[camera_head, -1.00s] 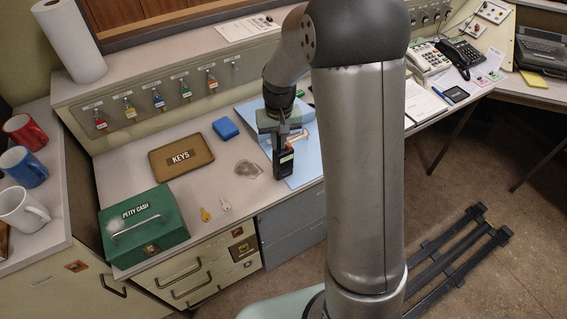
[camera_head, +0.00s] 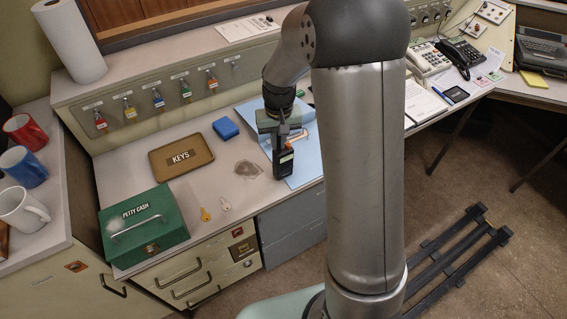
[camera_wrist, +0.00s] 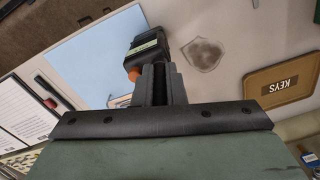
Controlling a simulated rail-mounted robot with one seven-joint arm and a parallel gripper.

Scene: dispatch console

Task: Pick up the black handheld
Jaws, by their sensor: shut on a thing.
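The black handheld (camera_head: 283,163) has a pale label and an orange part at its upper end. It is upright in the head view, over the front edge of the blue sheet (camera_head: 307,158) on the desk. My gripper (camera_head: 280,137) is above it, shut on its upper end. In the wrist view the handheld (camera_wrist: 149,45) extends beyond the fingers of my gripper (camera_wrist: 155,85), with its orange part (camera_wrist: 133,75) beside them. I cannot tell whether its lower end touches the desk.
A grey shield-shaped mark (camera_head: 249,170) lies left of the handheld. Padlocks (camera_head: 158,98) hang on the back panel. A phone (camera_head: 430,60) stands right.

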